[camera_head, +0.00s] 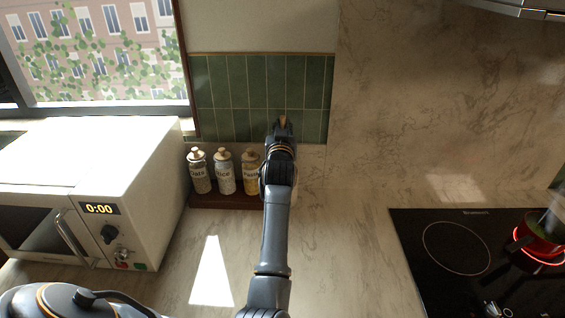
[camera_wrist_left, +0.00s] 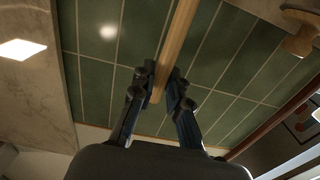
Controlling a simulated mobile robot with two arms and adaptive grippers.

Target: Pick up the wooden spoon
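The wooden spoon shows in the left wrist view as a long pale wooden handle (camera_wrist_left: 178,35), running from the top edge down between the fingers. My left gripper (camera_wrist_left: 163,75) has a finger on each side of the handle and appears closed on it. In the head view the left gripper (camera_head: 283,125) is in front of the green tiles, beyond the jars, with a small wooden tip (camera_head: 283,119) showing at its end. The rest of the spoon is hidden behind my gripper and arm. My right gripper is not in view.
Several jars with wooden stoppers, including a white-labelled one (camera_head: 224,175), stand on a dark wooden tray (camera_head: 216,201) left of my arm. A microwave (camera_head: 95,180) is further left. A cooktop (camera_head: 425,262) with a red pot (camera_head: 537,240) is right. The counter (camera_head: 345,260) between is clear.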

